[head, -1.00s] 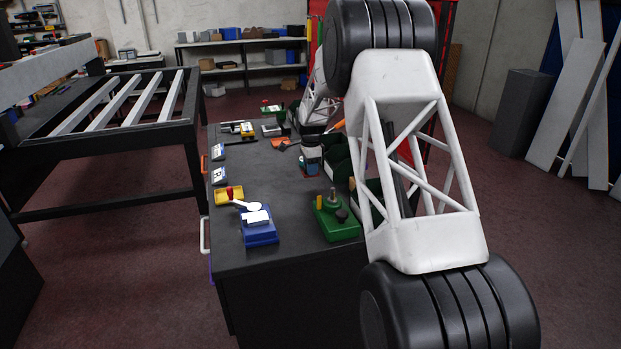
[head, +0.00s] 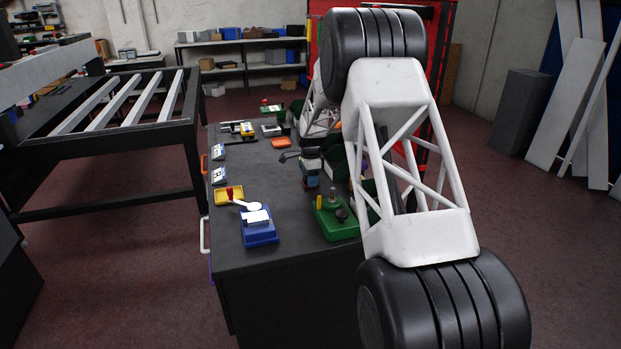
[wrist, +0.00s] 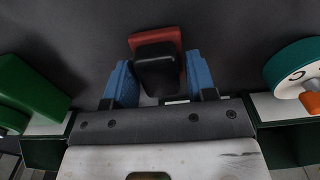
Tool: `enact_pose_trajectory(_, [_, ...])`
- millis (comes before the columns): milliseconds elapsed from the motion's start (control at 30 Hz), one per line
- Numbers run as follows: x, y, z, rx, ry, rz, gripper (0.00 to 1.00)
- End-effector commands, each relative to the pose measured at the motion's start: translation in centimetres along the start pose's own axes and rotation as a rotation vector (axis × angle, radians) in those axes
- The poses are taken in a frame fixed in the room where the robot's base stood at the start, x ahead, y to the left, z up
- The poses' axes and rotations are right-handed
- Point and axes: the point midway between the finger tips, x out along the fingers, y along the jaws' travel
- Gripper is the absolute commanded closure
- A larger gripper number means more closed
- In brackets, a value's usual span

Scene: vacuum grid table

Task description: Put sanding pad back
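In the wrist view the sanding pad (wrist: 155,62), a black block on a red base, sits between the two blue fingers of my gripper (wrist: 160,82). Whether the pad touches the table is too small to tell.
Green bins (head: 334,163) and a green fixture with pegs (head: 335,217) stand right of my gripper. A blue box (head: 259,228) and yellow tray (head: 229,194) are at front left. The wrist view shows a teal round object (wrist: 294,65) at right. The table's middle is clear.

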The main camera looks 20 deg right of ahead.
Motion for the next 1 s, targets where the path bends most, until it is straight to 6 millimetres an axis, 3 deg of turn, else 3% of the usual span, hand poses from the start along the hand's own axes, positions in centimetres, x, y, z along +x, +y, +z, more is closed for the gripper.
enact_pose_trajectory(67, [0.0,0.0,0.0,0.0,0.0,0.0,0.37])
enact_pose_trajectory(567, [-0.8,0.0,0.0,0.0,0.0,0.0,0.37])
enact_pose_trajectory(767, [-2.8,0.0,0.0,0.0,0.0,-0.001,0.37])
enact_pose_trajectory(1000, [-6.6,0.0,0.0,0.0,0.0,-0.001,0.37])
